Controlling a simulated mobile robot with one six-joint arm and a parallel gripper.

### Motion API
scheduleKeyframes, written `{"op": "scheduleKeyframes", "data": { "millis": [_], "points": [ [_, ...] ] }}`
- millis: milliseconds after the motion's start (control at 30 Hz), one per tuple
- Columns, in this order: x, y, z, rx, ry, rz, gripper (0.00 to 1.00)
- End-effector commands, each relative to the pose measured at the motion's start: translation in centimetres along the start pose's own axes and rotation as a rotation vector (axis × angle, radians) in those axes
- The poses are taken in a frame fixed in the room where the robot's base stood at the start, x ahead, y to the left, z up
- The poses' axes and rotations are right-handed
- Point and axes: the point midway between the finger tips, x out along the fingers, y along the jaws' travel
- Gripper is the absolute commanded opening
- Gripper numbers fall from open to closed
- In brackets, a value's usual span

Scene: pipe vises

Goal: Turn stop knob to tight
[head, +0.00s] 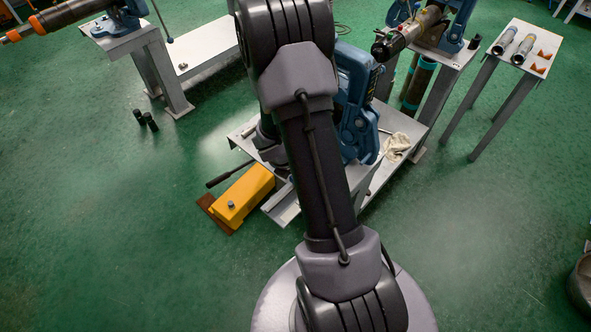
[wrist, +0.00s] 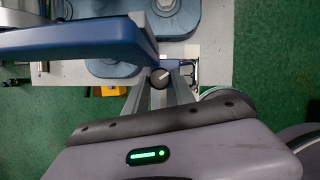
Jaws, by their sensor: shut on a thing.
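The stop knob (wrist: 160,78) shows in the wrist view as a small round dark knob with a pale pointer line slanting up to the right. My gripper (wrist: 161,82) reaches up to it with two grey fingers, one on each side, and is shut on it. A blue vise (head: 360,105) stands on a grey bench behind my arm in the head view. In the head view my arm hides the gripper and the knob.
A blue vise arm (wrist: 85,43) lies close to my fingers at the left. A yellow box (head: 243,195) sits beside the bench, with a dark lever near it. A cloth (head: 397,146) lies at the bench's right. Green floor (head: 500,235) is open at the right.

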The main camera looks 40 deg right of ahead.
Motion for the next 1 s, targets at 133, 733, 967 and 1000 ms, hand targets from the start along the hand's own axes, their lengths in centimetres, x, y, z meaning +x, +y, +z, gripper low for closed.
{"op": "scheduleKeyframes", "data": {
  "millis": [133, 733, 967, 1000],
  "points": [
    [-0.81, 0.19, 0.23, 0.185, 0.002, -0.081, 0.00],
    [-0.06, 0.29, 0.02, 0.323, 0.000, -0.136, 0.52],
    [-0.08, 0.29, 0.01, 0.322, 0.001, -0.136, 0.52],
    [-0.20, 0.31, 0.03, 0.322, 0.000, -0.136, 0.52]
  ]
}}
